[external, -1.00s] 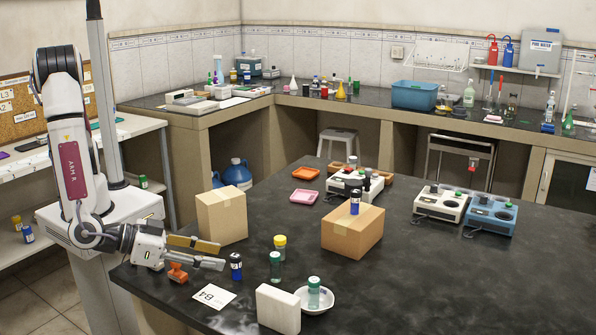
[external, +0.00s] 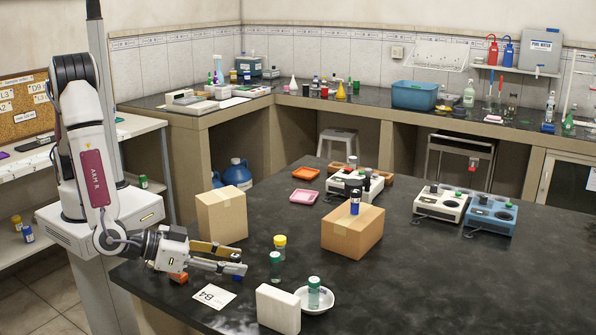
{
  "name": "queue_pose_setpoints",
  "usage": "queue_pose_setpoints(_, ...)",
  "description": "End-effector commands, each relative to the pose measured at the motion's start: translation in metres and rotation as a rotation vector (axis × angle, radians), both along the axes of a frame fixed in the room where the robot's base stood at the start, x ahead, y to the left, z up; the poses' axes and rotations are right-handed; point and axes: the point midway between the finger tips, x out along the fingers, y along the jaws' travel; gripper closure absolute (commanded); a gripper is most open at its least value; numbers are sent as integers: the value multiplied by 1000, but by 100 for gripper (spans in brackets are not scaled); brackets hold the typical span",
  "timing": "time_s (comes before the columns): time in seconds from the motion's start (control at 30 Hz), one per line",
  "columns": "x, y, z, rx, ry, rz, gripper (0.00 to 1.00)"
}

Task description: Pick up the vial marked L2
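The mark L2 cannot be read on any vial. A dark vial with a blue cap (external: 237,277) stands on the near left of the black bench, mostly hidden by my gripper (external: 240,260). My gripper is low and level, with its fingers apart, one seemingly on each side of this vial; contact cannot be told. A yellow-capped vial (external: 280,246) and a green-capped vial (external: 275,266) stand just right of it. Another green-capped vial (external: 314,292) stands in a white dish (external: 327,304). A blue-capped vial (external: 355,201) stands on a cardboard box (external: 352,234).
A taller cardboard box (external: 221,217) stands behind my gripper. A card marked B4 (external: 214,296) and a white block (external: 278,309) are in front. An orange object (external: 178,278) lies under my gripper.

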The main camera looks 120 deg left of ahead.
Motion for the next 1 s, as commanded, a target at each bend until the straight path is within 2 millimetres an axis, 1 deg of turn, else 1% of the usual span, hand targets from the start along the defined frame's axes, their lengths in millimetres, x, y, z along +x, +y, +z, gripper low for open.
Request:
queue_pose_setpoints(0.1, 5, 7, -4, 0, 1, 2, 62)
queue_pose_setpoints(0.2, 7, 9, -5, -1, 1, 0, 62)
queue_pose_setpoints(0.67, 7, 9, -5, -1, 1, 0, 62)
queue_pose_setpoints(0.7, 7, 9, -5, -1, 1, 0, 65)
queue_pose_setpoints(0.77, 7, 9, -5, -1, 1, 0, 80)
queue_pose_setpoints(0.8, 7, 9, -5, -1, 1, 0, 91)
queue_pose_setpoints(0.83, 7, 9, -5, -1, 1, 0, 98)
queue_pose_setpoints(1.0, 7, 9, -5, -1, 1, 0, 99)
